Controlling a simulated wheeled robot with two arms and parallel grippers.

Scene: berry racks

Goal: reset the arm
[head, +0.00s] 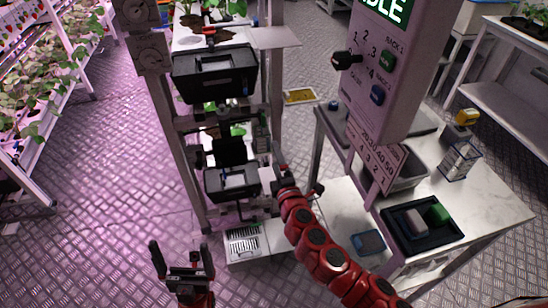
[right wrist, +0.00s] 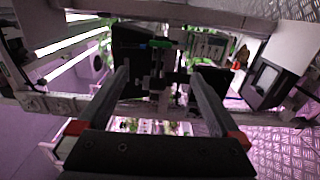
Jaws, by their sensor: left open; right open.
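My left gripper (head: 182,252) stands low at the bottom of the head view, with its two dark fingers apart and nothing between them. My red right arm (head: 325,258) reaches up from the lower right to the rack. Its gripper is hard to make out against the dark rack parts in the head view. In the right wrist view my right gripper (right wrist: 160,80) has its two fingers wide apart. Dark rack parts show beyond the fingers, and I see nothing clearly held.
A rack holds an upper black crate (head: 214,86) and a lower black crate (head: 214,186). A control panel (head: 385,75) and a white table (head: 480,200) with a black tray (head: 425,246) stand at right. Plant racks (head: 75,70) line the left. The left floor (head: 105,160) is clear.

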